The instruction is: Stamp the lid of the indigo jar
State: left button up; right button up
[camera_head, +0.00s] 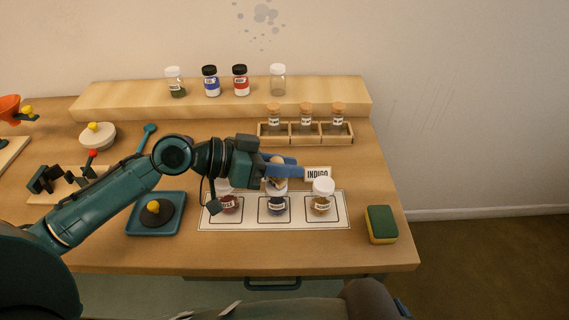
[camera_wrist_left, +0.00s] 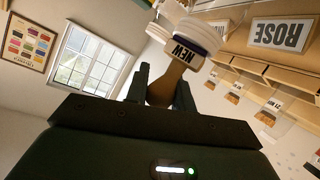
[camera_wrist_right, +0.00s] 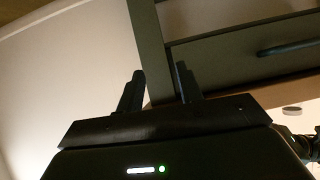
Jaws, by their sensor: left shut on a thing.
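My left gripper (camera_head: 279,166) is shut on a stamp with a tan wooden handle (camera_wrist_left: 165,86) and a dark band marked NEW (camera_wrist_left: 183,52). In the head view the stamp (camera_head: 276,183) is over the middle jar (camera_head: 277,205), which has bluish contents. That jar's lid is largely hidden; I cannot tell whether the stamp touches it. White lids (camera_wrist_left: 200,32) show close beyond the stamp in the left wrist view. A card reading INDIGO (camera_head: 317,173) stands behind the right jar (camera_head: 321,199). My right gripper (camera_wrist_right: 158,88) is open and empty.
A red-filled jar (camera_head: 228,204) stands left on the white mat (camera_head: 340,222). A green and yellow sponge (camera_head: 381,224) lies right. A blue tray (camera_head: 138,226) holds a dark round pad. A rack (camera_head: 345,134) of corked vials and a shelf (camera_head: 128,101) with several jars are behind.

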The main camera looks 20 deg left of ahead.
pick_arm(q)
jog(key=shift+f, duration=0.2)
jog(key=shift+r, duration=0.15)
notch_tip(320, 180, up, 7)
jog(key=p, duration=0.6)
dwell(0.7)
